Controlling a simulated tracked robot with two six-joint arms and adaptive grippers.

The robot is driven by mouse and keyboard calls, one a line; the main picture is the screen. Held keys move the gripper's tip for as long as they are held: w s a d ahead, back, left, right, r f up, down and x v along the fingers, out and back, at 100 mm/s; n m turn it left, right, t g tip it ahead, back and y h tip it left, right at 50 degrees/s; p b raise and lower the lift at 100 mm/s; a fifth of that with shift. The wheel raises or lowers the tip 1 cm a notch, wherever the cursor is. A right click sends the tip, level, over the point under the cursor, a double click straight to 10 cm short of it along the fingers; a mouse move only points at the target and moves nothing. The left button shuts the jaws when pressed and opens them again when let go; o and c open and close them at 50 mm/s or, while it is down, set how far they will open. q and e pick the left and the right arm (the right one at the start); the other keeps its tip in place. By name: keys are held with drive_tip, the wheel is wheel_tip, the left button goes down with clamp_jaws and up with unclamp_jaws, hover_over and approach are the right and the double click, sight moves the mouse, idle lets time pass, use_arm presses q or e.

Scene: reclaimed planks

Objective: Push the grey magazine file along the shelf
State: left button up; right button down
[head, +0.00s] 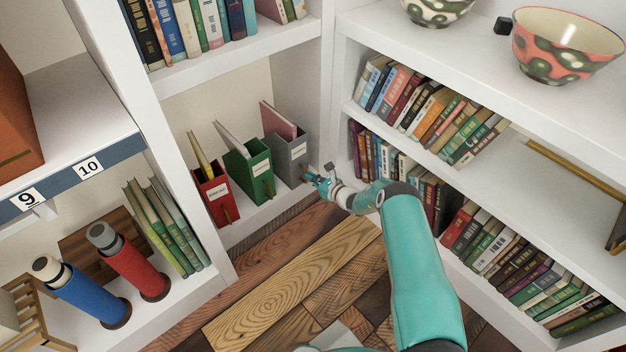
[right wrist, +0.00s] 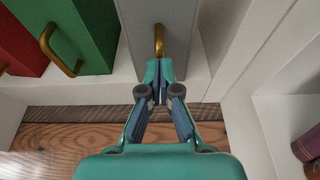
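The grey magazine file (head: 286,153) stands upright at the right end of a row of files on the low shelf, with a pink item in it. In the right wrist view the grey front (right wrist: 178,22) fills the top middle, with a brass handle (right wrist: 158,40) on it. My right gripper (head: 313,178) is at the file's front, by its lower right side. In the right wrist view its fingertips (right wrist: 159,78) are together just below the handle; whether they touch the file is unclear. My left gripper is not in view.
A green file (head: 248,172) and a red file (head: 214,196) stand to the left on the same shelf (head: 235,231). A white side panel (head: 326,110) rises right of the grey file. Bookshelves fill the right, with a patterned bowl (head: 566,45) above.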

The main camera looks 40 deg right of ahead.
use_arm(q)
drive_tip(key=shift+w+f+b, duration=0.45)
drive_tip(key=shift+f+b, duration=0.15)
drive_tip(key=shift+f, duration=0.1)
use_arm(e)
drive_tip(key=shift+w, duration=1.15)
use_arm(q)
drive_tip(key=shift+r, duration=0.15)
use_arm(e)
drive_tip(key=shift+s+r, duration=0.1)
use_arm(q)
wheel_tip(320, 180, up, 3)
drive_tip(key=p, duration=0.3)
use_arm(e)
drive_tip(key=s, duration=0.4)
